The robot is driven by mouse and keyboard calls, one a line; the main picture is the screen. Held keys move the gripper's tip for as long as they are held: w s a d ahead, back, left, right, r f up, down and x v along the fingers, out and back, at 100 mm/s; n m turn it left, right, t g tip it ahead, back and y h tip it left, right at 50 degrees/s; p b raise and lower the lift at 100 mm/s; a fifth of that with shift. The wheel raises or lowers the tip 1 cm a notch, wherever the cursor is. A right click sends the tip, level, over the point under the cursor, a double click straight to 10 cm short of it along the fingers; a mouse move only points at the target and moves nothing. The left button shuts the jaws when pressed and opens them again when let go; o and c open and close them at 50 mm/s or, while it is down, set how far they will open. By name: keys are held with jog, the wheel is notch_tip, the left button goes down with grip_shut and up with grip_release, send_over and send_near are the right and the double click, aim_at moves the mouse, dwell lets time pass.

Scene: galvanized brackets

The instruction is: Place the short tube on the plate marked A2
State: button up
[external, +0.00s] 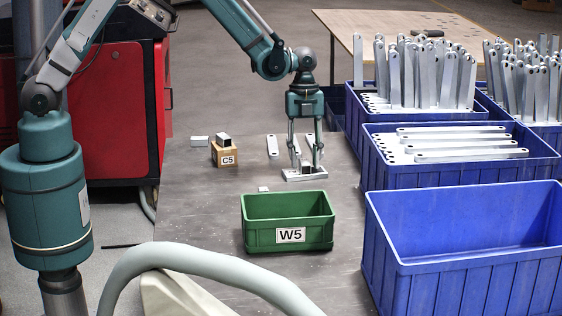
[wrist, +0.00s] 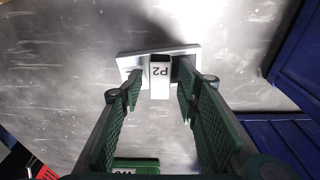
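My gripper (external: 306,158) is low over a pale flat metal piece (external: 303,174) on the grey table, its fingers pointing down. In the wrist view my gripper (wrist: 160,92) is open, with a finger on each side of a small pale block labelled P2 (wrist: 160,80). Gaps show between this block and the fingers. The flat metal piece shows behind it (wrist: 190,50); a mark on its left part is half hidden by a finger. A short hollow-looking metal piece (external: 223,137) lies on a brown block marked C5 (external: 226,156). No A2 mark is readable.
A green bin marked W5 (external: 288,220) stands in front of my gripper. Blue crates (external: 465,230) line the right side, some holding metal strips. A small pale block (external: 199,141) lies left of the C5 block. A grey hose (external: 200,262) arches across the front left.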

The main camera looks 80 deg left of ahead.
jog(key=shift+r, duration=0.15)
notch_tip(320, 180, up, 12)
jog(key=a+p, duration=0.1)
jog(key=p, duration=0.1)
jog(key=shift+a+p, duration=0.3)
jog(key=shift+a, duration=0.1)
dwell(0.6)
